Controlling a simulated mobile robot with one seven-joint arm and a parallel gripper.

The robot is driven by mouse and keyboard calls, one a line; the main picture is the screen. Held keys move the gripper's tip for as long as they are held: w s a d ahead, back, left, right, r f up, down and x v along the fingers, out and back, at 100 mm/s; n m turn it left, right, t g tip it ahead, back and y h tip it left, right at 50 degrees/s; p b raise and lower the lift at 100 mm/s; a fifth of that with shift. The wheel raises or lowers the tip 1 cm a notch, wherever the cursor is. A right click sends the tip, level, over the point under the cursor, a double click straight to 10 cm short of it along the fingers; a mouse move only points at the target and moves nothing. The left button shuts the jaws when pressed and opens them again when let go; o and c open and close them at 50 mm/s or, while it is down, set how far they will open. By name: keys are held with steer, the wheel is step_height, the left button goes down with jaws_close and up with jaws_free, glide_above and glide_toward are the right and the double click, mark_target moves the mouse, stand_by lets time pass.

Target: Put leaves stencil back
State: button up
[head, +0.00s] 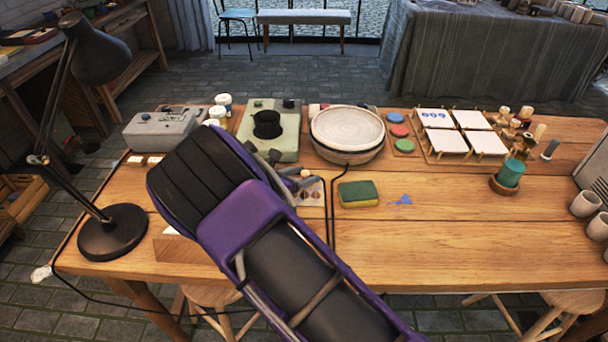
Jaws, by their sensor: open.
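A white stencil card (312,192) with brown diamond-like cutouts lies on the table, partly hidden behind my arm. I cannot tell for sure that its pattern is leaves. My gripper (288,167) is open, just behind and above the near part of this card, and mostly hidden by my purple and black arm. I see nothing held in it, though its far side is hidden. A wooden holder (185,248) with a white edge showing stands at the table's front left, partly covered by my arm.
A yellow-green sponge (358,194) and blue paint marks (403,200) are right of the card. A black lamp (112,230) is at left.

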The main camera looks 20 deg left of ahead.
steer(key=p+v, duration=0.1)
steer(key=v, duration=1.1)
steer(key=shift+r, duration=0.2)
steer(key=shift+r, duration=0.1)
